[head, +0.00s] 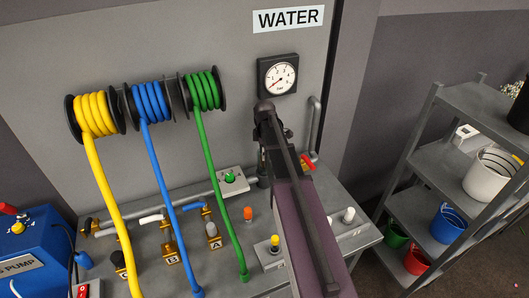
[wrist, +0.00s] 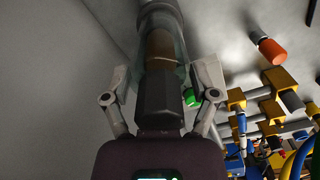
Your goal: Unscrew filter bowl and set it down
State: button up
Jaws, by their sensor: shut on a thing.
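The filter bowl (wrist: 158,92) shows in the wrist view as a clear, slightly greenish cup with a brown filter element inside and a dark faceted end towards me. Its far end meets a grey round fitting (wrist: 159,14); I cannot tell whether the two are still joined there. My gripper (wrist: 163,82) is shut on the bowl, with one pale finger pad on each side of it. In the head view my arm covers most of the bowl and my gripper, below the pressure gauge (head: 277,76).
Yellow, blue and green hoses (head: 217,180) hang from reels on the left. A blue pump (head: 35,254) stands at far left. A shelf (head: 441,163) with buckets is at right.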

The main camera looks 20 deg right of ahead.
jog(key=shift+n, duration=0.3)
jog(key=n, duration=0.4)
jog(key=shift+n, duration=0.4)
jog(key=shift+w, duration=0.1)
dwell(0.4)
jog(key=n, duration=0.3)
jog(key=shift+r+n, duration=0.1)
jog(key=shift+n, duration=1)
jog(key=shift+w, duration=0.1)
jog(key=n, duration=0.2)
jog(key=shift+n, duration=1.6)
